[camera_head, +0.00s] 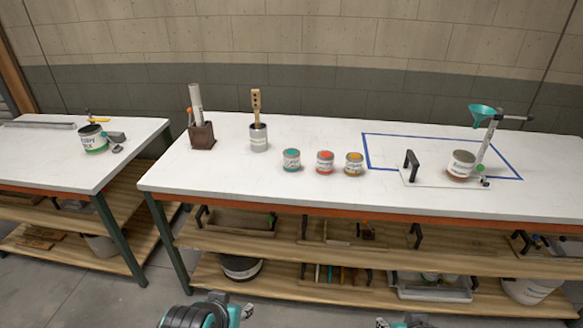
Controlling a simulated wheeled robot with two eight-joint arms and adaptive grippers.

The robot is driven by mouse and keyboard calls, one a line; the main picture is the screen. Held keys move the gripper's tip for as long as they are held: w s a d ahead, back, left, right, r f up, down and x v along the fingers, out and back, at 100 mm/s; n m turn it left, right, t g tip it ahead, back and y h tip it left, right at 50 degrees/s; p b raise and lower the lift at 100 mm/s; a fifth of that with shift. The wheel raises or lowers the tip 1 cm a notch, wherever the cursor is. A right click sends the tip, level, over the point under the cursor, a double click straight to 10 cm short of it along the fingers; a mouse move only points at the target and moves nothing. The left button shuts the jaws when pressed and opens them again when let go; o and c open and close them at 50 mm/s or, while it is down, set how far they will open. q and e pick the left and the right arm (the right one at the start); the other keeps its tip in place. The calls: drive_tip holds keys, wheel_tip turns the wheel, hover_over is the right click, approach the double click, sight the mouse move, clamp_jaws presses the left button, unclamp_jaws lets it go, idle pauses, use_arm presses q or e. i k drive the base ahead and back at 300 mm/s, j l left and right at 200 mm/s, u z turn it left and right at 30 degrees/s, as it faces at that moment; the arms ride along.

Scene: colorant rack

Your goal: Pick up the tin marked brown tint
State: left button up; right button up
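Three small tins stand in a row on the white bench top: one with a teal top (291,160), one with a red-orange top (325,162) and one with an ochre-yellow top (354,164). Their labels are too small to read, so I cannot tell which is marked brown tint. A larger tin with a pale label and brownish lower edge (461,165) stands on a white plate at the right. Parts of my two arms show at the bottom edge, well short of the tins.
A brown holder (202,136) and a grey pot with a brush (258,138) stand left of the tins. Blue tape (368,153) outlines an area around the plate, its black handle (411,160) and a stand with a teal funnel (482,115). Bench space before the tins is clear.

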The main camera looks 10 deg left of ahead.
sight(462, 162)
drive_tip(key=k+l, duration=0.3)
drive_tip(key=k, duration=0.2)
drive_tip(key=k+l, duration=0.35)
drive_tip(key=k, duration=0.15)
drive_tip(key=i+l, duration=0.25)
drive_tip(key=i, duration=0.2)
drive_tip(key=i+l+z, duration=0.1)
drive_tip(key=i+l, duration=0.15)
drive_tip(key=i, duration=0.2)
drive_tip(key=i+l+z, duration=0.1)
drive_tip(key=i+l, duration=0.15)
drive_tip(key=i, duration=0.25)
drive_tip(key=i+l, duration=0.15)
drive_tip(key=i, duration=0.3)
drive_tip(key=i+l+z, duration=0.1)
drive_tip(key=i, duration=0.35)
drive_tip(key=l, duration=0.1)
